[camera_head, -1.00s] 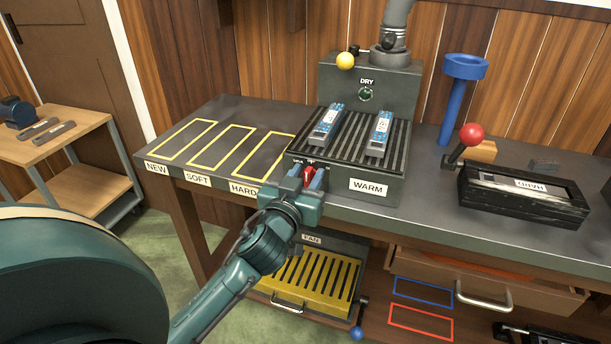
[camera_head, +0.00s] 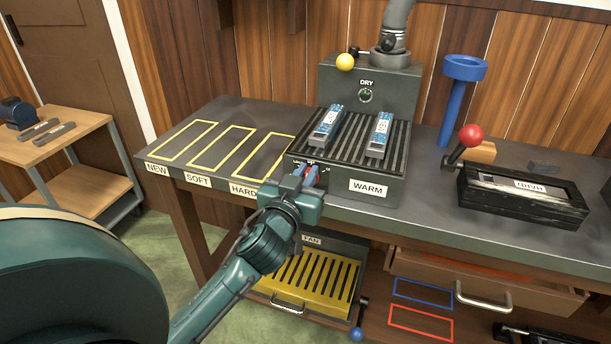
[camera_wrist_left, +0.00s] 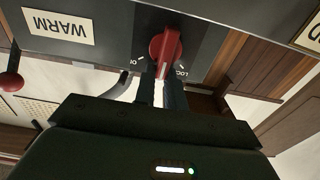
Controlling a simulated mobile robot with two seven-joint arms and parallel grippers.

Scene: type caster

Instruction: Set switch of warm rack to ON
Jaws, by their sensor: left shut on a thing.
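The warm rack (camera_head: 397,185) is a dark box with a ribbed top and a white WARM label on its front. Its red rotary switch (camera_wrist_left: 166,48) shows in the wrist view on the front panel, its handle pointing down in the picture between white markings, with partly readable lettering to either side. In the head view the switch is mostly hidden by my left gripper (camera_head: 307,178). The left gripper is shut on the switch handle, and its dark fingers also show in the wrist view (camera_wrist_left: 162,92). My right gripper is not in view.
Two blue-and-white pieces (camera_head: 327,124) lie on the rack's ribs. The DRY unit (camera_head: 402,90) stands behind. The FAN box with a yellow grille (camera_head: 312,285) is below the bench. A black press with a red-ball lever (camera_head: 471,134) stands at right.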

